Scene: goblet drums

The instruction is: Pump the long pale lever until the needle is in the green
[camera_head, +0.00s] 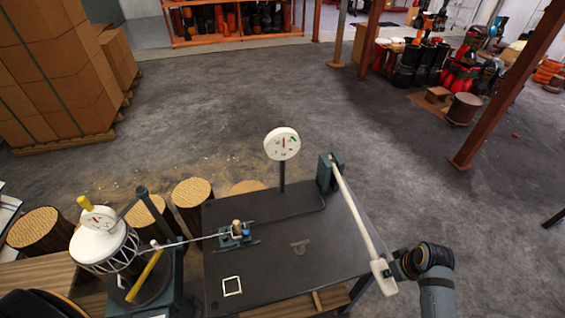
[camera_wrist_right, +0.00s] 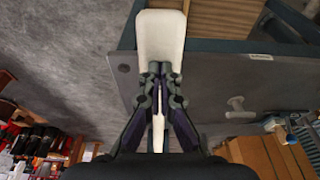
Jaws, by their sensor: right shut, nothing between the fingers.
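The long pale lever (camera_head: 357,213) runs from a dark pivot block (camera_head: 328,172) at the table's back right to a wide paddle end near the front right corner. My right gripper (camera_head: 396,269) is shut and empty beside that paddle. In the right wrist view its closed fingertips (camera_wrist_right: 160,72) overlap the lever's pale paddle (camera_wrist_right: 161,34); I cannot tell whether they touch. The round white gauge (camera_head: 282,144) stands on a post behind the table. Its small needle points roughly upward, and a green mark sits at the upper right, seemingly apart from it. My left gripper is not in view.
The dark table (camera_head: 275,263) carries a small blue clamp (camera_head: 234,235) and a white square outline (camera_head: 232,286). A drum fixture (camera_head: 98,243) with a second dial stands at left, beside wooden stumps (camera_head: 191,201). Open floor lies behind and right; a red-brown post (camera_head: 505,85) stands farther right.

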